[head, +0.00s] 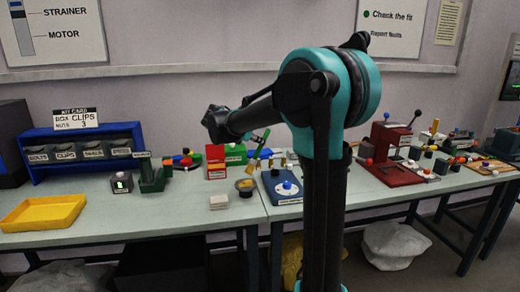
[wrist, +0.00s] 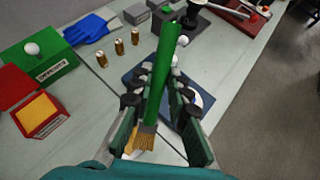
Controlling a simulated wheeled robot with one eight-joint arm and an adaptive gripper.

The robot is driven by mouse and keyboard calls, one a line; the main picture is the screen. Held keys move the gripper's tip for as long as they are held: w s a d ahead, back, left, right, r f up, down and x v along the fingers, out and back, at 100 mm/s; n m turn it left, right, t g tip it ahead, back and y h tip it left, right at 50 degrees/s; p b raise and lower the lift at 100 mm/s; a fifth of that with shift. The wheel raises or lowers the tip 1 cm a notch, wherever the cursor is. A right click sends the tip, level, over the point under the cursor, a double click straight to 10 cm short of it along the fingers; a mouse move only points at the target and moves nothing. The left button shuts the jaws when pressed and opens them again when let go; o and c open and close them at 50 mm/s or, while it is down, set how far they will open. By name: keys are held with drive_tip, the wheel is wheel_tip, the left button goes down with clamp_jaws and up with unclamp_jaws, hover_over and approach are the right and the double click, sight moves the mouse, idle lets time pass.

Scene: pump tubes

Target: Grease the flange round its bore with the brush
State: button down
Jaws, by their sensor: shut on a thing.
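My gripper (wrist: 157,92) is shut on the green-handled brush (wrist: 162,70) in the wrist view. The brush is tilted between the fingers, with its tan bristles toward the bottom of the picture. In the head view the brush (head: 262,140) shows above the bench, left of my arm. A blue plate (wrist: 133,80) lies below the fingers, with a white round part (wrist: 196,98) on it partly hidden by the right finger. In the head view this blue plate (head: 270,193) carries a white and blue round part. The flange's bore cannot be made out.
A dark cup with tan contents (head: 245,186) stands left of the blue plate. A red box (wrist: 40,112), a green box (wrist: 42,55) and several brass pieces (wrist: 119,46) stand nearby. A yellow tray (head: 45,212) lies far left. The bench front is mostly clear.

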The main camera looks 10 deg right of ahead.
drive_tip(key=shift+r, duration=1)
